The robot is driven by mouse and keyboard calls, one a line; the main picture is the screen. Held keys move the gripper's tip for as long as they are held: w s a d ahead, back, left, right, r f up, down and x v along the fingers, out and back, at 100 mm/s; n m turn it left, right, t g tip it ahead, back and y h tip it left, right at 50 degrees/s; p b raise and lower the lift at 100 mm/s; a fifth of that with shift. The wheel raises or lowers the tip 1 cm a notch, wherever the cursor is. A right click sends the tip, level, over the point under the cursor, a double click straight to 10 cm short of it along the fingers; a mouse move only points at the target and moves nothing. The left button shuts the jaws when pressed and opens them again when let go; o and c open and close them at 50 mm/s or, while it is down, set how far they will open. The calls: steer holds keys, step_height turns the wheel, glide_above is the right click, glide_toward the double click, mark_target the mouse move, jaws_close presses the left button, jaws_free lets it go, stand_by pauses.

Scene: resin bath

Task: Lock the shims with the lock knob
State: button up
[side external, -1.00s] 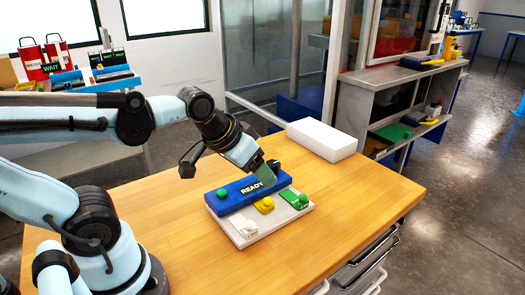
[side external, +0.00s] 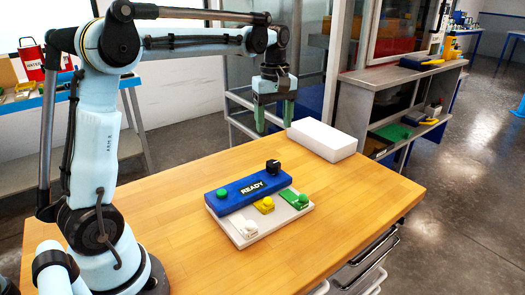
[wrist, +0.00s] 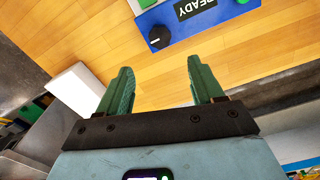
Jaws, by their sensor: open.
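A blue block (side external: 240,194) labelled READY lies along the back of a pale plate (side external: 273,230) on the wooden table. A black knob (side external: 273,167) stands on its right end and also shows in the wrist view (wrist: 158,38). A round green knob (side external: 222,193) is on its left end. In front lie a white shim (side external: 247,228), a yellow shim (side external: 264,205) and a green shim (side external: 291,197), with their far ends at the block. My gripper (side external: 274,115) is open and empty, pointing down above the black knob, clear of it.
A white box (side external: 322,139) lies on the table, back right of the plate, and shows left in the wrist view. The table (side external: 160,220) is clear around the plate. A metal shelf unit (side external: 400,90) stands behind the table.

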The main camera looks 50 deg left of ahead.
mark_target(273, 163)
step_height(273, 163, down, 12)
steer(key=shift+f, duration=0.1)
stand_by(0.5)
steer(key=c, duration=1.1)
steer(key=shift+o, duration=0.2)
